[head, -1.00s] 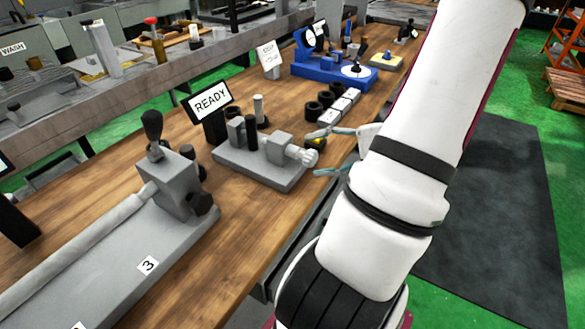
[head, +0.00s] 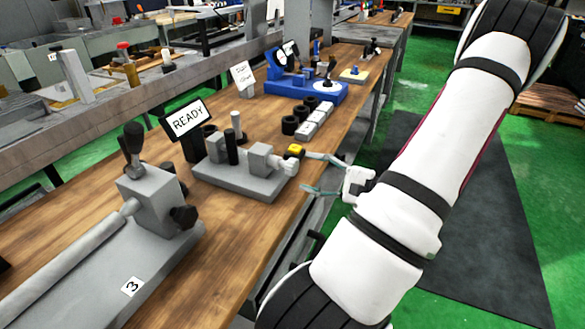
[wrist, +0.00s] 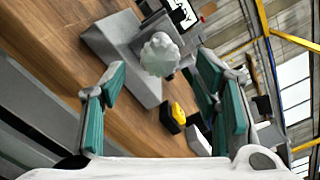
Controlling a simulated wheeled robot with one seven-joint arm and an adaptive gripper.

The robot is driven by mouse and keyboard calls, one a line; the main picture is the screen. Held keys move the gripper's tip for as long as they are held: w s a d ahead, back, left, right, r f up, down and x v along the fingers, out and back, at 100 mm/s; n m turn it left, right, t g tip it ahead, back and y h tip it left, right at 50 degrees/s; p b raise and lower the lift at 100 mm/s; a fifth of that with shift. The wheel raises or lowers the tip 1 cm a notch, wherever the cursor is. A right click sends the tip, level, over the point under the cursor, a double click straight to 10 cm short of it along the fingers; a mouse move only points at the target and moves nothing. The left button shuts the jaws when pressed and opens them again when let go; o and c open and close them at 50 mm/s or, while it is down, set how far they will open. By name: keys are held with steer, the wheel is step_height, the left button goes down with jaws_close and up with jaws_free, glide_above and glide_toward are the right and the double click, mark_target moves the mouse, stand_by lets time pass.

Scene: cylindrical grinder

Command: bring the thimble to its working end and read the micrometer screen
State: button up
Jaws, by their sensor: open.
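The micrometer (head: 245,175) is a grey bench fixture with upright blocks, standing on the wooden bench. Its pale ribbed thimble (head: 289,164) points right, toward my gripper. My gripper (head: 304,171) is open, with its teal fingers just off the thimble's end and nothing between them in the head view. In the wrist view, the thimble (wrist: 160,55) shows end-on, ahead of and between the spread fingers. The micrometer screen (head: 187,118) reads READY and stands behind the fixture. It is partly cut off in the wrist view (wrist: 183,14).
A black box with a yellow top (head: 295,150) sits close beside the upper finger. Light blocks (head: 312,122) and black rings (head: 291,125) lie behind it. A blue gauge stand (head: 300,85) is farther back. A grey fixture marked 3 (head: 150,225) fills the near left.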

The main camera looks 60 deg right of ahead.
mark_target(297, 168)
steer(key=shift+w+a, duration=0.2)
steer(key=shift+w, duration=2.55)
steer(key=shift+c, duration=0.6)
steer(key=c, duration=1.1)
